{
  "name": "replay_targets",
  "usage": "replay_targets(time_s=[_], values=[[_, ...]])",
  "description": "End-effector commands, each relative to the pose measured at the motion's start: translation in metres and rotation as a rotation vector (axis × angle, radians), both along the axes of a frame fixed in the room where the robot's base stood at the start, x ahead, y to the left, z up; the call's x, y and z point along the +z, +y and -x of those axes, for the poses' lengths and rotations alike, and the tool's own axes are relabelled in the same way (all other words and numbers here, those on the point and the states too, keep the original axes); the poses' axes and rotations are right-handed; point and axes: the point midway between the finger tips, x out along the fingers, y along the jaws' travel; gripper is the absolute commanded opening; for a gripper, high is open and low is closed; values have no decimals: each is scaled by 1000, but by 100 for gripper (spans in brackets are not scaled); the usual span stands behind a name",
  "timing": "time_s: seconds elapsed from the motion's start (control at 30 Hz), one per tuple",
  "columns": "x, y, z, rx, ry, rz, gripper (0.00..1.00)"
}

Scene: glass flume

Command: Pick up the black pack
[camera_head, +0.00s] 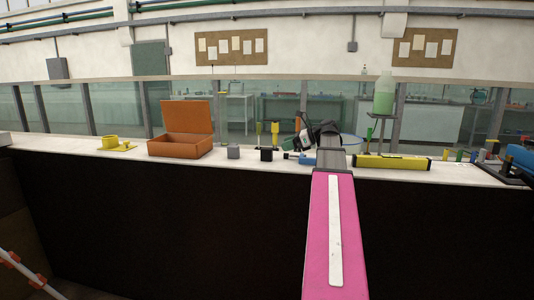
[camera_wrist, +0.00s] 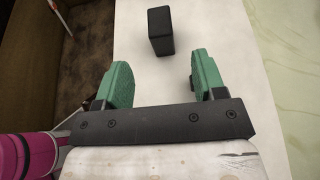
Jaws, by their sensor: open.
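The black pack (camera_wrist: 160,31) is a small dark upright block on the pale counter in the wrist view, ahead of my gripper (camera_wrist: 155,80). My gripper is open, its two green-padded fingers spread apart with nothing between them. The pack stands beyond the fingertips, roughly in line with the gap and not touched. In the head view the pack (camera_head: 266,155) is on the counter to the left of my gripper (camera_head: 294,144), which is small and partly mixed with the arm parts there.
A grey block (camera_head: 233,152) stands left of the pack, then an open orange box (camera_head: 181,145) and a yellow item (camera_head: 116,144). Yellow-topped tools (camera_head: 275,133) stand behind the pack. A yellow level (camera_head: 392,162) lies right of my arm. Glass panels run behind the counter.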

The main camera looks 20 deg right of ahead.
Motion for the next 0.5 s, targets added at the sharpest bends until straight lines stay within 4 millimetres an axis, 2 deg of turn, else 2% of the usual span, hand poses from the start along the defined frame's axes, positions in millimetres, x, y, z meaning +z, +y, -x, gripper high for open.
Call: replay_targets(time_s=[0.17, 0.5], values=[[-4, 8, -4, 2, 0, 0, 64], [-21, 43, -25, 2, 1, 0, 64]])
